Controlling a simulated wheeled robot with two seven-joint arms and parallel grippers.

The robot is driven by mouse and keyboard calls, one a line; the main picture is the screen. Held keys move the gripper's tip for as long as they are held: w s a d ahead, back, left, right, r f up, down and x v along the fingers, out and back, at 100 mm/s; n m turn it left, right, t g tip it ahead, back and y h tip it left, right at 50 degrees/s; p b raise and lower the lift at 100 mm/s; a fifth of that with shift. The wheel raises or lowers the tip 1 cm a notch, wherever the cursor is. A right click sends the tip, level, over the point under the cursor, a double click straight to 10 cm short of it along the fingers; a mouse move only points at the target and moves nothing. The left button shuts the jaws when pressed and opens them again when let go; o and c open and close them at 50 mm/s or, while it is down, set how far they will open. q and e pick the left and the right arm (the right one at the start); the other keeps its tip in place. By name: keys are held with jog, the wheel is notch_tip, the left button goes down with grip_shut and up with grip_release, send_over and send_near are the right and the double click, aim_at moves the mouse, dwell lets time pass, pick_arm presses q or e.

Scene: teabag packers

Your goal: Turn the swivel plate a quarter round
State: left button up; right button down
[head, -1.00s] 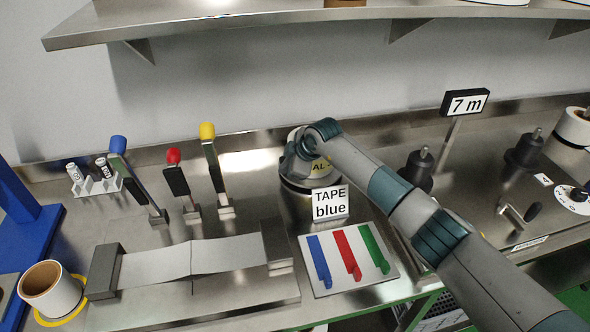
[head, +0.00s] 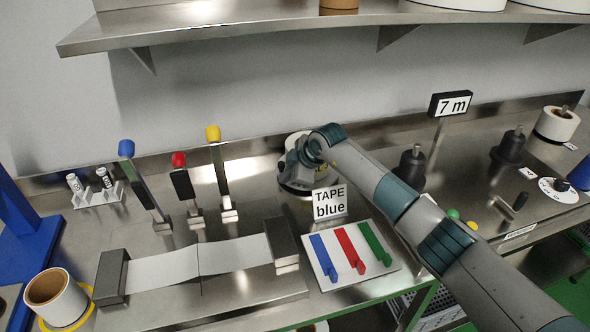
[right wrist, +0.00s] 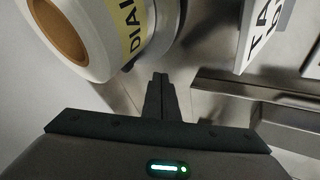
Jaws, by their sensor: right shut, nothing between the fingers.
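A white roll (right wrist: 75,35) with a brown core and a yellow label beginning "DIA" stands on a pale round plate (right wrist: 168,38), which looks like the swivel plate. In the head view my right gripper and wrist cover most of the roll (head: 325,178) and the plate. My right gripper (right wrist: 160,78) is shut and empty, its fingertips close beside the roll and plate. I cannot tell whether they touch. In the head view the right gripper (head: 297,168) is seen from behind, its fingertips hidden. My left gripper is not in view.
The "TAPE blue" sign (head: 330,203) stands just in front of the roll. A board with blue, red and green strips (head: 341,279) lies nearer. Three upright levers (head: 218,165) stand left. Black posts (head: 411,168) and a "7 m" sign (head: 451,105) are right. A steel shelf (head: 220,28) hangs above.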

jog(key=shift+s+d+r, duration=0.15)
jog(key=shift+r, duration=0.15)
jog(key=b+v, duration=0.2)
jog(key=v, duration=0.5)
jog(key=shift+s+a+r, duration=0.15)
jog(key=shift+s+a, duration=0.2)
